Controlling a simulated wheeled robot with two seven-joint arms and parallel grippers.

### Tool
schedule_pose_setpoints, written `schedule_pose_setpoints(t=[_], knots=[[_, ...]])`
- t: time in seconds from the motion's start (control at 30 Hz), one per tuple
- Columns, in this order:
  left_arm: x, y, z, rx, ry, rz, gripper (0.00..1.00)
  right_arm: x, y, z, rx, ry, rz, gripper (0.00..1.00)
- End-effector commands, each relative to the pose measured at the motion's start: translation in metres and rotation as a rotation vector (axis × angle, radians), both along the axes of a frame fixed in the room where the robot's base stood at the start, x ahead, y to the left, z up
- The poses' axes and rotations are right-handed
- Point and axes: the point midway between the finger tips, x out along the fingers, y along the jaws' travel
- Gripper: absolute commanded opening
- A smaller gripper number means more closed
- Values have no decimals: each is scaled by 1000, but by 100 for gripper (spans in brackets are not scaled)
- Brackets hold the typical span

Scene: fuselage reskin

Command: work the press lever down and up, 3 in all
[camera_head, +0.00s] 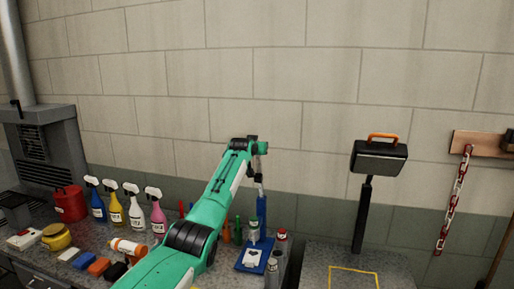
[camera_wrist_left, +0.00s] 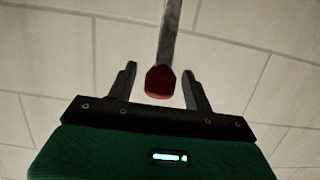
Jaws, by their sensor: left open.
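In the left wrist view a red knob (camera_wrist_left: 160,82) sits at the end of a grey lever bar (camera_wrist_left: 168,35). My left gripper (camera_wrist_left: 159,70) is open, with one finger on each side of the knob and visible gaps between. In the head view my green left arm reaches over the bench, and the left gripper (camera_head: 262,148) is at its far end. A grey bar (camera_head: 259,182) and a blue upright part (camera_head: 262,210), which look like part of the press, stand below it. The knob is hidden in the head view. My right gripper is not in view.
Several spray bottles (camera_head: 135,207) and a red can (camera_head: 69,203) stand left of the arm. A blue tray (camera_head: 249,267) and small bottles (camera_head: 281,243) are right of it. A dark post with a box-like head (camera_head: 379,158) stands further right, near a yellow outlined square (camera_head: 354,270).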

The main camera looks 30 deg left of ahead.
Motion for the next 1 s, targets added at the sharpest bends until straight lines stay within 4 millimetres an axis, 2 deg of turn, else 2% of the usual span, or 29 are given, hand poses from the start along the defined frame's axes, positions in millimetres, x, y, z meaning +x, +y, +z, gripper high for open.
schedule_pose_setpoints(t=[0.37, 0.67, 1.0], knots=[[-15, -3, 2, 1, -3, 0, 51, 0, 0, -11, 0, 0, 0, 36], [-44, -10, 9, 1, -4, 0, 51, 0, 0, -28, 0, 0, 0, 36], [-87, -21, 20, 1, -3, 0, 51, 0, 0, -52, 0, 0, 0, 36]])
